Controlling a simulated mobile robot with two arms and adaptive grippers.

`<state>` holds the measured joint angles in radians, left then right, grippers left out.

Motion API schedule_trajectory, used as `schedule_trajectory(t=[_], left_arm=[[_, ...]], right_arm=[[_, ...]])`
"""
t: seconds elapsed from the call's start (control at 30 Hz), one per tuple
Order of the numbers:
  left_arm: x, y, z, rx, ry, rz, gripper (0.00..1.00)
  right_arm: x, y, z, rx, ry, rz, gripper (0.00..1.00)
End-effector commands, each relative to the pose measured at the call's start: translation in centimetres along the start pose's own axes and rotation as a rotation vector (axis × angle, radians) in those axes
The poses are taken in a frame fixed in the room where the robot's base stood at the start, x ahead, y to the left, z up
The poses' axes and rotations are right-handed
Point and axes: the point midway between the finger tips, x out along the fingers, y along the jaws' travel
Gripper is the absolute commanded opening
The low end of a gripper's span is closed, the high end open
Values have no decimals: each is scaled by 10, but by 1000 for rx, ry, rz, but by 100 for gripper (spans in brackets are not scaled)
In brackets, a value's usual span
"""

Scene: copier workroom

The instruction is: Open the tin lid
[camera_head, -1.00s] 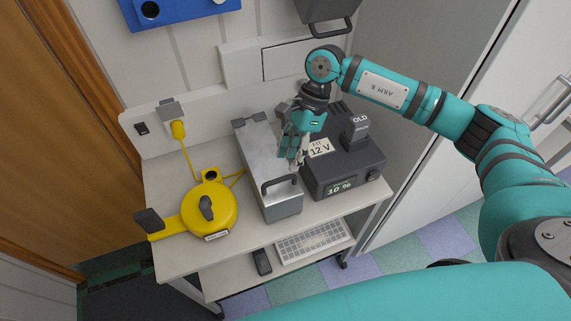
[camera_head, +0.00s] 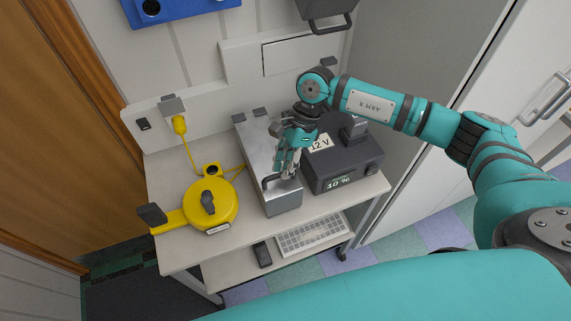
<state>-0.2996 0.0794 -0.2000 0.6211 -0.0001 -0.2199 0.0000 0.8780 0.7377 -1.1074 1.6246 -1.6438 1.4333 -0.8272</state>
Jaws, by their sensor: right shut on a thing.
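The tin (camera_head: 284,203) is a long grey metal box on the cart top, with its lid (camera_head: 258,146) down. Dark hinges show at its far end and a dark handle (camera_head: 268,183) at its near end. My right gripper (camera_head: 286,173) reaches down over the near end of the lid, with its fingers shut on the handle. The fingers hide part of the handle. My left gripper is not in view.
A dark charger box (camera_head: 345,170) with a display and a 12 V label stands close at the tin's right. A yellow cable reel (camera_head: 208,205) is at its left. A keyboard (camera_head: 312,234) lies on the lower shelf. A wall panel rises behind.

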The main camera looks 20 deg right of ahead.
Motion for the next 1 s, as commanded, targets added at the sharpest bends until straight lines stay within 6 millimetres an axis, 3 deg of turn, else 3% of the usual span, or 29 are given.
schedule_trajectory(t=[0.43,0.8,1.0], left_arm=[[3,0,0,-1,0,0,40],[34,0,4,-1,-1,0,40],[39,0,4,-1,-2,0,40]], right_arm=[[-7,-2,2,-1,0,-5,0],[-88,-25,36,0,-1,-14,0],[-110,-34,44,3,-1,-13,0]])
